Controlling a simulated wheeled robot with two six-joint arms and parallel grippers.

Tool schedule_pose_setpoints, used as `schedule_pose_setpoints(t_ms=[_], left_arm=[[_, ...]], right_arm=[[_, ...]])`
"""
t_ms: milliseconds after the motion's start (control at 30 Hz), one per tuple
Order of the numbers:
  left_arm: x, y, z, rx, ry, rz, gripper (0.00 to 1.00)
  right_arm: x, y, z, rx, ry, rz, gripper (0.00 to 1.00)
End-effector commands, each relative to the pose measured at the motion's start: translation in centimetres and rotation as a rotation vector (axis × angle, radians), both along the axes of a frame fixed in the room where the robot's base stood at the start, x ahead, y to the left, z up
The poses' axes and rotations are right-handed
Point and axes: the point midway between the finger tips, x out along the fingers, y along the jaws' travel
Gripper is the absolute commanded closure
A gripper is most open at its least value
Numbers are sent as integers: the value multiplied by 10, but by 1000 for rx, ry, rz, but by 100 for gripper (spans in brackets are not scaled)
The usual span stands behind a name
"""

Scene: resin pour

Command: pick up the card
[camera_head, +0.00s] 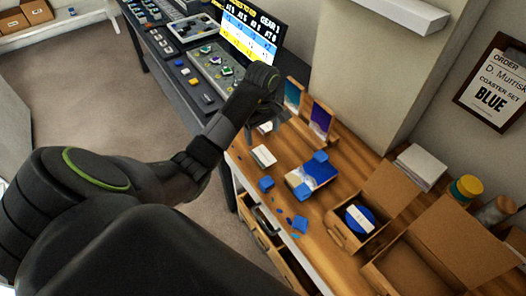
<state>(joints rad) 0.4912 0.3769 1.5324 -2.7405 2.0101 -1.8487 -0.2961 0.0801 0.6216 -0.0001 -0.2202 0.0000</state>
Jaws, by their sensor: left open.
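A small white card (264,156) lies on the wooden workbench (262,187) near its front left edge. My left arm reaches across from the left, and my left gripper (268,130) is above the bench, just behind the card in the picture. Its fingers are small and dark here, open, and appear apart from the card. My right gripper is out of view.
Two upright pictures (320,118) stand behind. An open cardboard box (345,236) holds a blue round piece. A control console (190,62) is at the left.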

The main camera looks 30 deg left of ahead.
Motion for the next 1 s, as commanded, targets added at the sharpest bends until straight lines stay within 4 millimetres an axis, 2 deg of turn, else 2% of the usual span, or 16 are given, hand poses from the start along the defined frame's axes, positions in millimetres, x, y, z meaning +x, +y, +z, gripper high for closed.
schedule_pose_setpoints(t_ms=[33, 233, 567, 900, 1000], left_arm=[[0, 0, -12, 0, 0, 0, 25], [0, 0, -33, 0, 0, 0, 25], [0, 1, -44, 0, 0, 0, 25], [3, 6, -75, 0, 0, 0, 25], [2, 5, -88, -1, 3, 0, 25]], right_arm=[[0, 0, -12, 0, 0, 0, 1], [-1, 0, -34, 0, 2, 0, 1], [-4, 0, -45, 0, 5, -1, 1], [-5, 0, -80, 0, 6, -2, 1], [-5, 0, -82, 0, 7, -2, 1]])
